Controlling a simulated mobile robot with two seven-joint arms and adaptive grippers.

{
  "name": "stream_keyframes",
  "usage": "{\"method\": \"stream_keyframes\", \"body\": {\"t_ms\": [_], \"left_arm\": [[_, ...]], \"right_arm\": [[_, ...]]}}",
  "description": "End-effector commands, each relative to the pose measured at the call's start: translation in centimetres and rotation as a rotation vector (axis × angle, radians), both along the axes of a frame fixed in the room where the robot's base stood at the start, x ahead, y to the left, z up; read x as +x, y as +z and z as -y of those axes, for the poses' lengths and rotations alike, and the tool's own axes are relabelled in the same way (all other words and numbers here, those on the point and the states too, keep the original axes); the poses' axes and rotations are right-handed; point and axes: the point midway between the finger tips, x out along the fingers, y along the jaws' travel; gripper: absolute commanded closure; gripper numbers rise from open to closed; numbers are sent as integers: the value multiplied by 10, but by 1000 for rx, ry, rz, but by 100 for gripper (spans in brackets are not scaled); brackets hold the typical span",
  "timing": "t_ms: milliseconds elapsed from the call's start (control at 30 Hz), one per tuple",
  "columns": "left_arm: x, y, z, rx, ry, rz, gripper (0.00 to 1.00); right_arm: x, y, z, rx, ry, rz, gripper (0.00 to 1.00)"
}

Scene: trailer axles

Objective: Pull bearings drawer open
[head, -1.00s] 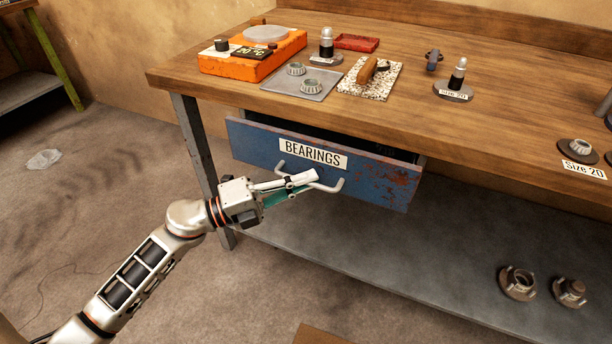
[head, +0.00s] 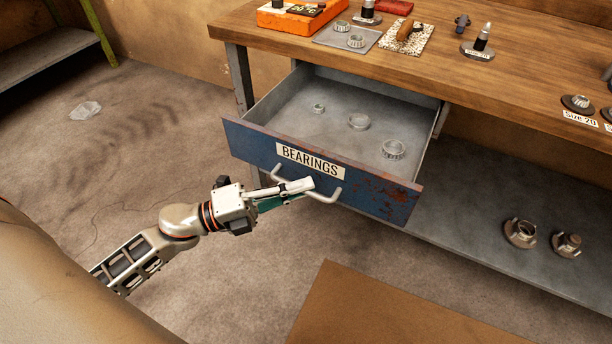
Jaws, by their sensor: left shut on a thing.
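The blue, rust-marked bearings drawer (head: 370,193) stands well out from under the workbench, with a white label reading BEARINGS on its front. My left gripper (head: 305,187) is shut on the drawer's light bar handle (head: 326,198). The gripper's fingers hide part of the handle. My right gripper is not in view.
Hubs (head: 520,232) sit on the grey lower shelf. A brown flat panel (head: 390,310) lies at the front. Floor at left is mostly clear.

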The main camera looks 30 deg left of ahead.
Motion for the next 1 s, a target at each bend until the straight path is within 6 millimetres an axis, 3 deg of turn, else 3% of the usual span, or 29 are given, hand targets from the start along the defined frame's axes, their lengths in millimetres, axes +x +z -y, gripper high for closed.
{"method": "stream_keyframes", "body": {"t_ms": [633,700,733,1000], "left_arm": [[-10,0,-1,0,1,1,100],[-10,0,-1,0,1,1,80],[-10,0,-1,0,1,1,75],[-10,0,-1,0,0,1,75]], "right_arm": [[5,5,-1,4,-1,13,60],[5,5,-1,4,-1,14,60],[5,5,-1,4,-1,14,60],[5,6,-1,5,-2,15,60]]}}
